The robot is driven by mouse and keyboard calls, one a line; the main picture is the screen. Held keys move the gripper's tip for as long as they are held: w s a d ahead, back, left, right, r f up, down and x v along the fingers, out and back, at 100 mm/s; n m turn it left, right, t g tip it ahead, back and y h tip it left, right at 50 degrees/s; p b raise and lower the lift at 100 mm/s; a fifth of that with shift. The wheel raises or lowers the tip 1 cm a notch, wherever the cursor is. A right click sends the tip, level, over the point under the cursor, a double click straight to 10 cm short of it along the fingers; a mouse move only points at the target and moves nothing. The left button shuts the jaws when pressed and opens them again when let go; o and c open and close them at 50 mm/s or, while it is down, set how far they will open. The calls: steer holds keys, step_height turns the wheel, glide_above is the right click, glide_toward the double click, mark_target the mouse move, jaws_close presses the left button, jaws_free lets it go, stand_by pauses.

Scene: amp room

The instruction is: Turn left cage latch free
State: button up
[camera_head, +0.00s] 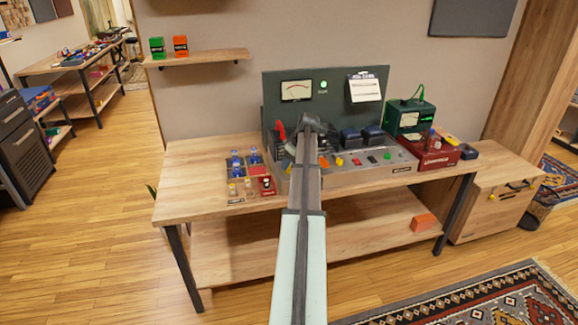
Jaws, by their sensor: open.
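The amp bench unit has a dark green upright panel (334,98) and a grey sloped deck (385,163). Two dark blue boxy parts, a left one (351,138) and a right one (373,135), stand side by side on the deck; they may be the cages. I cannot make out a latch on the left one. My arm reaches over the bench, and its dark end is in front of the panel, left of these boxes. My gripper (288,150) is small and largely hidden by my arm, near the deck's left part. No object shows in it.
A red lever (281,131) stands close left of my arm's end. Small blue, yellow and red parts sit in trays (240,200) at left. A green meter box (408,117) and red box (430,152) stand at right. The bench's front left edge is clear.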

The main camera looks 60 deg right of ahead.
steer(key=shift+x, duration=1.2)
steer(key=c, duration=1)
